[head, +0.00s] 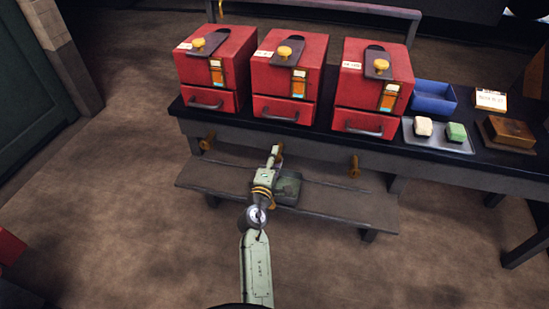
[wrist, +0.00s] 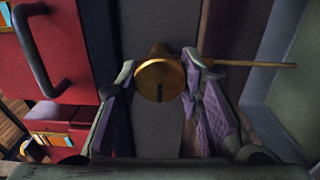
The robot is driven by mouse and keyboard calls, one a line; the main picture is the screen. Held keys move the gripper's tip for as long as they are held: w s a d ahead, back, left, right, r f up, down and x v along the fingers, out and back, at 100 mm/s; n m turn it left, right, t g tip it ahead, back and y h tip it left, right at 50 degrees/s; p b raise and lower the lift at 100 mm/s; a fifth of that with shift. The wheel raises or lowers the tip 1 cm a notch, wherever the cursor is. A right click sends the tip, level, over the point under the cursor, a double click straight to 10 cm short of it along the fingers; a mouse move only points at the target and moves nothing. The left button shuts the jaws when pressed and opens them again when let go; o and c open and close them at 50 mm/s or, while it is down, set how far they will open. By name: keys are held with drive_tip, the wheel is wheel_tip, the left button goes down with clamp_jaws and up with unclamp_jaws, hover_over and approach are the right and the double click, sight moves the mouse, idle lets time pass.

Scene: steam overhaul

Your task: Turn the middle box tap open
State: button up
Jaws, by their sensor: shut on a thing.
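Three red boxes stand in a row on the dark table; the middle box (head: 287,75) has a drawer and a brass knob on its top. My gripper (head: 275,153) is below that box at the table's front edge and hides the middle tap there. In the wrist view the brass tap (wrist: 160,78) has a round, slotted face and sits between my two fingers (wrist: 163,98). My gripper is shut on it. A thin brass rod (wrist: 250,64) extends to the right past the right finger.
Similar brass taps sit below the left box (head: 207,142) and right box (head: 354,167). A low shelf (head: 345,205) runs beneath, with a dark container (head: 288,188) partly behind my arm. A blue tray (head: 434,97) and a metal tray (head: 440,145) with two blocks are at right.

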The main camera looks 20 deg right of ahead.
drive_tip(key=o, duration=1.1)
drive_tip(key=shift+o, duration=0.2)
drive_tip(key=v, duration=0.7)
drive_tip(key=shift+s+a, duration=0.15)
drive_tip(key=shift+s, duration=0.05)
